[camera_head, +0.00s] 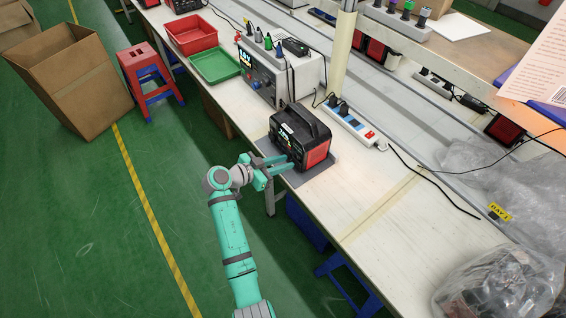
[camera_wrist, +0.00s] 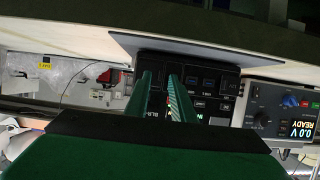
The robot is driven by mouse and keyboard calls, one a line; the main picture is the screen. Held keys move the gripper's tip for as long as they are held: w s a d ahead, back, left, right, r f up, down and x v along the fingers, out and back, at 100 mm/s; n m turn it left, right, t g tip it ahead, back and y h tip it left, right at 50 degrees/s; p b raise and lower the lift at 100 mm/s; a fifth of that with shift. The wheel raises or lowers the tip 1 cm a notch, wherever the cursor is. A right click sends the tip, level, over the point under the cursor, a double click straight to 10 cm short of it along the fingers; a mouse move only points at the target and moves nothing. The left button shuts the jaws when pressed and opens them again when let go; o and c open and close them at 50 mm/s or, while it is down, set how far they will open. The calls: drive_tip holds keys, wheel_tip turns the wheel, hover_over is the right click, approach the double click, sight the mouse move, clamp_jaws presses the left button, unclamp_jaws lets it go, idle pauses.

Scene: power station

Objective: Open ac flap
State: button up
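The power station (camera_head: 302,136) is a black box with red sides and a top handle, standing on a grey mat (camera_head: 322,171) on the workbench. Its dark front panel (camera_wrist: 208,82) fills the middle of the wrist view, which is upside down, and shows several small dark ports or covers. I cannot tell which one is the AC flap; my fingers hide part of the panel. My gripper (camera_head: 283,164) is at the front of the power station, low on that face. In the wrist view its two green fingers (camera_wrist: 159,76) are apart with nothing seen between them.
A grey bench supply (camera_head: 278,75) stands behind to the left. A white power strip (camera_head: 351,124) with cables lies behind the power station. Red (camera_head: 191,35) and green (camera_head: 215,66) trays are further left. The bench to the right is mostly clear up to plastic bags (camera_head: 500,283).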

drive_tip(key=shift+w+d+f, duration=0.1)
drive_tip(key=shift+d, duration=0.1)
clamp_jaws()
